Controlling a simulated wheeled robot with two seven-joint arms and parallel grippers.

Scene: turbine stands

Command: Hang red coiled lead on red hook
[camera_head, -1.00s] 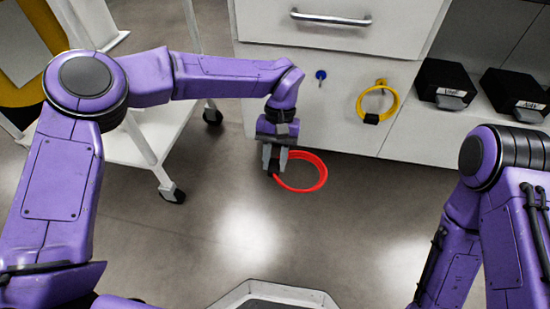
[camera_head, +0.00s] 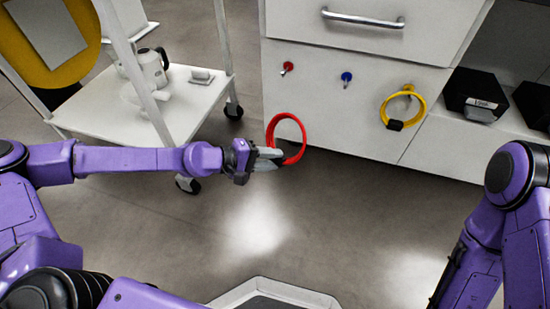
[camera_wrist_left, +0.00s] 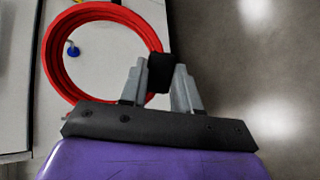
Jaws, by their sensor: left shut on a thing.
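The red coiled lead (camera_head: 303,131) is held upright in the head view, its loop rising above my left gripper (camera_head: 272,158). My left gripper is shut on the black band (camera_wrist_left: 160,72) of the coil, as the left wrist view shows, with the red loop (camera_wrist_left: 58,75) to the left of the fingers. The red hook (camera_head: 287,68) is bare on the white cabinet front, above the coil in the picture; the coil is apart from it. My right arm shows at the right edge, but its gripper is out of view.
A blue hook (camera_head: 346,77) is empty to the right of the red one. A yellow coil (camera_head: 421,108) hangs on a yellow hook (camera_head: 408,88) farther right. A white cart (camera_head: 190,108) with a jug stands at the left. Black boxes (camera_head: 476,95) sit on a shelf at the right.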

